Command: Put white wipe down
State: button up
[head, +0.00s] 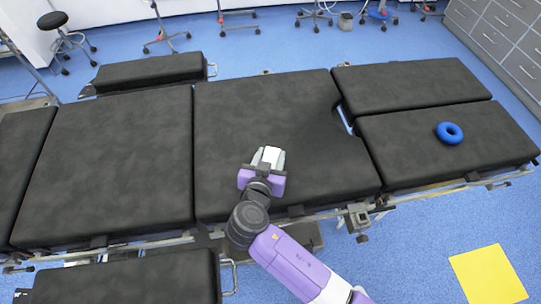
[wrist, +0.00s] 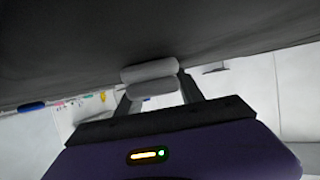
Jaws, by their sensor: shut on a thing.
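The white wipe (head: 271,154) shows as a small white piece between the fingers of my gripper (head: 268,158) in the head view. In the wrist view the wipe (wrist: 149,72) looks like a pale, rounded, folded roll held between the two fingers. My gripper is shut on it. The gripper is over the middle black pad (head: 250,110) of the operating table, towards its front half. In the wrist view the wipe is close to the dark pad surface; I cannot tell whether it touches.
A blue ring (head: 449,132) lies on the right front pad (head: 420,160). The middle pad around my gripper is bare. A yellow square (head: 488,275) lies on the blue floor at lower right. Stools and stands are behind the table, and grey drawers (head: 500,35) stand at upper right.

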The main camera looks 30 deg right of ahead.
jog(key=o, duration=1.3)
jog(key=shift+r, duration=0.1)
jog(key=b+v, duration=0.1)
jog(key=v, duration=1.1)
